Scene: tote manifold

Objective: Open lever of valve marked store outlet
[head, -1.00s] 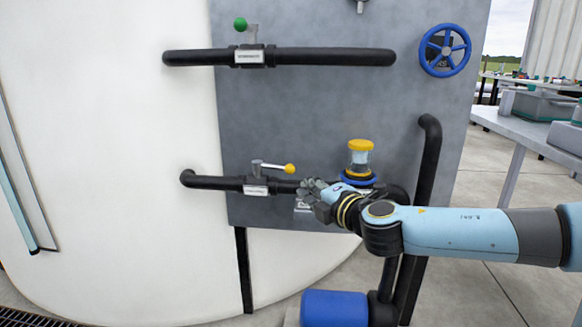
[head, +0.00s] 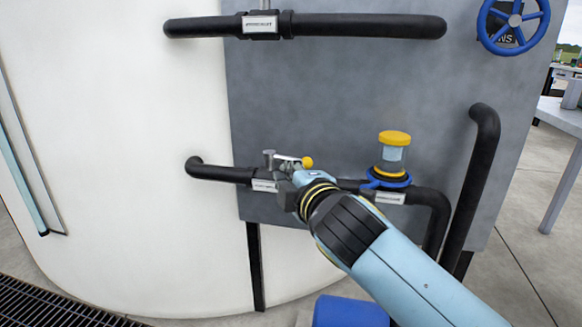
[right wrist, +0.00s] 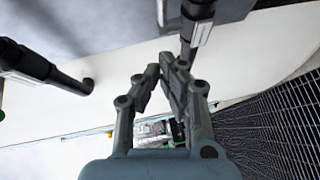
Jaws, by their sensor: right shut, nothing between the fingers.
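The lower valve's grey lever (head: 288,159) ends in a yellow ball (head: 307,162) and points right, roughly along its black pipe (head: 222,174). Its white label (head: 264,185) is too small to read surely, so I cannot confirm it says store outlet. My right gripper (head: 283,185) is in front of this valve, just below the lever, and hides part of the pipe. Whether it touches the lever cannot be told. In the right wrist view its fingers (right wrist: 166,63) are together with nothing between them. My left gripper is out of view.
An upper black pipe (head: 370,25) carries another labelled valve (head: 261,25). A sight glass with a yellow cap (head: 395,138) stands right of my gripper, by a vertical black pipe (head: 470,190). A blue handwheel (head: 514,20) is at upper right. A floor grating (head: 50,305) lies lower left.

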